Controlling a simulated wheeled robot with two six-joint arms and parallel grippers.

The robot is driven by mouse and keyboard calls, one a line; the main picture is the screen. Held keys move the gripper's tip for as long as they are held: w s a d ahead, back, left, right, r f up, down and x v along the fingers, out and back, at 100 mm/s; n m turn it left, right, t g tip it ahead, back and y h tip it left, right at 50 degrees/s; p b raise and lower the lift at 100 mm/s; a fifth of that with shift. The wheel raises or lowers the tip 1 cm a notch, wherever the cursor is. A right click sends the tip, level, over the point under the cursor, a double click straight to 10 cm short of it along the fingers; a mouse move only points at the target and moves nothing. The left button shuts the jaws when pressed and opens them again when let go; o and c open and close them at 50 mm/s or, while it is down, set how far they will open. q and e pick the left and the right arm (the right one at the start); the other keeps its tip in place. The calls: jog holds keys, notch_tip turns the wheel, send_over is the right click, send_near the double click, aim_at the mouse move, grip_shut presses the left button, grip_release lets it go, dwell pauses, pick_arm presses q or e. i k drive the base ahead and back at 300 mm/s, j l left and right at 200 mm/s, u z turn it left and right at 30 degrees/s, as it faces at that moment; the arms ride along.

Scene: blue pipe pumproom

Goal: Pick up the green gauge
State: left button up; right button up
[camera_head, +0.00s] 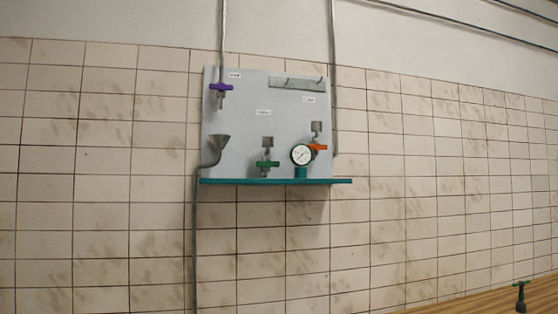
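The gauge (301,155) has a round white dial with a dark green rim. Neither of my grippers is in view.
Pipes run along the wall. A dark green T-handled item (521,297) stands on a wooden surface (460,303) at lower right.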

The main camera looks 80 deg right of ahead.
aim_at(301, 155)
jog(key=z, duration=2.95)
